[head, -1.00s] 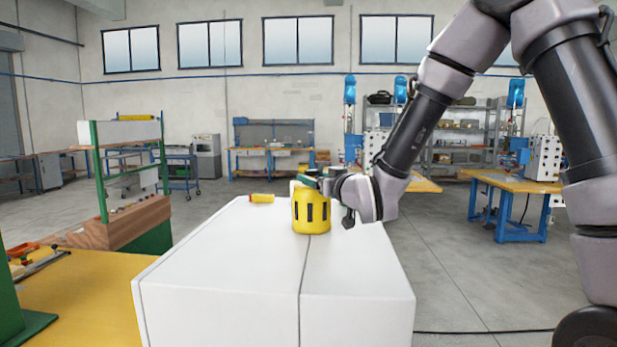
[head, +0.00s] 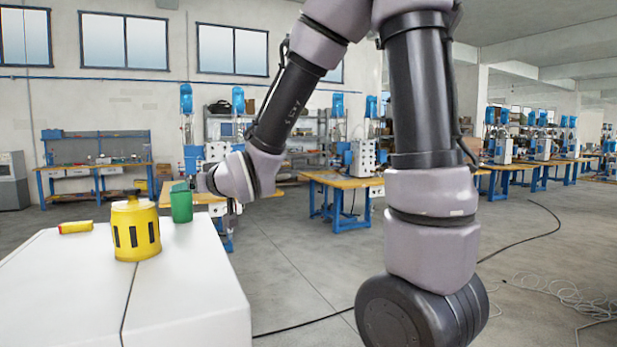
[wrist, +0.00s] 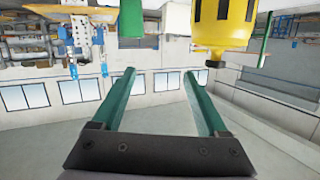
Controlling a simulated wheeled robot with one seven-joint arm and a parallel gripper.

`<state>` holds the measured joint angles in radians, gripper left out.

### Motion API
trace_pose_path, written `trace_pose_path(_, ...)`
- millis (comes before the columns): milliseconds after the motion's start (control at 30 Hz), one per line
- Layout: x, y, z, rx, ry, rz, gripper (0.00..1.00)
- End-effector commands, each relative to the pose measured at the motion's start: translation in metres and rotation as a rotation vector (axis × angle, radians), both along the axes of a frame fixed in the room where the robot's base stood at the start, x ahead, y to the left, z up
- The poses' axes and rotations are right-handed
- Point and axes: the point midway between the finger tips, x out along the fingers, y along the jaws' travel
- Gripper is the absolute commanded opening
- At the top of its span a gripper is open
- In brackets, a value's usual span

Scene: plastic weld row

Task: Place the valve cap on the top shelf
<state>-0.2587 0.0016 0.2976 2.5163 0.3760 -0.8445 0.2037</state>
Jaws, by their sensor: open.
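A yellow slotted cylinder with a narrower top (head: 135,232) stands upright on the white table (head: 190,290); it seems to be the valve cap, though I cannot be sure. It also shows in the wrist view (wrist: 222,22), upside down at the top. My gripper (wrist: 160,73) is open, with nothing between its green fingers.
The green cup-like object stands close to the right of the yellow cylinder. A small yellow tube (head: 76,227) lies at the table's left rear. Blue-legged workbenches (head: 340,183) stand behind to the right. Cables (head: 560,300) lie on the open floor at right.

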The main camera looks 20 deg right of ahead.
Motion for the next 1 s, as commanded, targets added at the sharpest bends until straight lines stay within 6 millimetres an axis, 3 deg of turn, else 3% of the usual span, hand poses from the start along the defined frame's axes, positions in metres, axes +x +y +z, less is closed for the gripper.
trace_pose_path(100,-0.004,-0.045,0.014,-0.004,0.104,-0.092,0.76)
trace_pose_path(267,-0.027,-0.102,0.025,0.003,0.266,-0.205,0.76)
trace_pose_path(500,-0.093,-0.173,0.037,0.066,0.516,-0.357,0.76)
trace_pose_path(600,-0.128,-0.193,0.040,0.106,0.617,-0.405,0.76)
trace_pose_path(800,-0.184,-0.213,0.043,0.180,0.764,-0.461,0.76)
trace_pose_path(1000,-0.203,-0.217,0.043,0.208,0.818,-0.474,0.82)
